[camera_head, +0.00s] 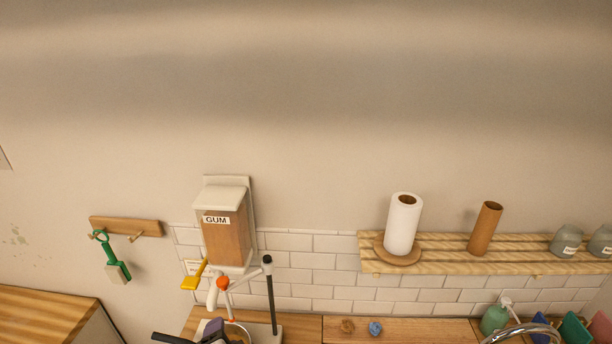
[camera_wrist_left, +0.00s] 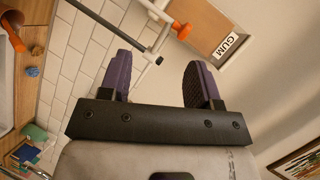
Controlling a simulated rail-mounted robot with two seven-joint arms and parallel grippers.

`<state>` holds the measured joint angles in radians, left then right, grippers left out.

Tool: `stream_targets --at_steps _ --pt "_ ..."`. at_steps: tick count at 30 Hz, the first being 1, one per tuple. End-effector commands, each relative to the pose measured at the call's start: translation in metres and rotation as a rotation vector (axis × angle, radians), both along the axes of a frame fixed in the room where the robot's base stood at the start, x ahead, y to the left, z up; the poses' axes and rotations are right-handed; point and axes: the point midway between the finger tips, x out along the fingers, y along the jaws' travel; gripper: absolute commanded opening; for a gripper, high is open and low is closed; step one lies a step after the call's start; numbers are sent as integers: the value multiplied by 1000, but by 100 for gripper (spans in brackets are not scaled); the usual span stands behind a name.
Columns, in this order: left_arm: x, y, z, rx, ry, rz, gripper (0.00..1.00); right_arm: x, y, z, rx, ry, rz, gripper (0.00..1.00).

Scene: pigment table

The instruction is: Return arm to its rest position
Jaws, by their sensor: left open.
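My left gripper (camera_head: 205,334) shows only in part at the bottom edge of the head view, in front of the stand below the gum dispenser. In the left wrist view the left gripper (camera_wrist_left: 160,62) has its two purple fingers wide apart, with nothing held between them. Most of my left arm is out of frame. My right gripper is in neither view.
The gum dispenser (camera_head: 223,238) hangs on the wall, with a yellow lever (camera_head: 194,276) and a stand with a black post (camera_head: 270,298) close by. A slatted shelf (camera_head: 340,260) holds a paper roll (camera_head: 403,224). A green-handled brush (camera_head: 110,257) hangs left.

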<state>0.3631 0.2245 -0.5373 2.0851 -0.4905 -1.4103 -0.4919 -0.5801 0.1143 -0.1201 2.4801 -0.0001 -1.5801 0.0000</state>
Motion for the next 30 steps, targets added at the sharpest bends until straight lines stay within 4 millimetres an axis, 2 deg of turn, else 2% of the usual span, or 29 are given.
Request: stream_targets --at_steps 5,9,12,17,20,25,30 --pt "-19 3 8 -376 7 74 57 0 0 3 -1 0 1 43" --pt "-54 7 0 -682 91 149 57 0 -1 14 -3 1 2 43" --pt "-82 12 -11 -794 170 182 57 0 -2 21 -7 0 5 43" --pt "-132 22 -32 -885 291 226 57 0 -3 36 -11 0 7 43" --pt "-168 32 -47 -919 361 281 57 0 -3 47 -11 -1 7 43" --pt "-232 50 -80 -920 491 417 57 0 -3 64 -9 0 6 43" --pt "-285 53 -106 -901 615 500 57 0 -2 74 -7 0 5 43"
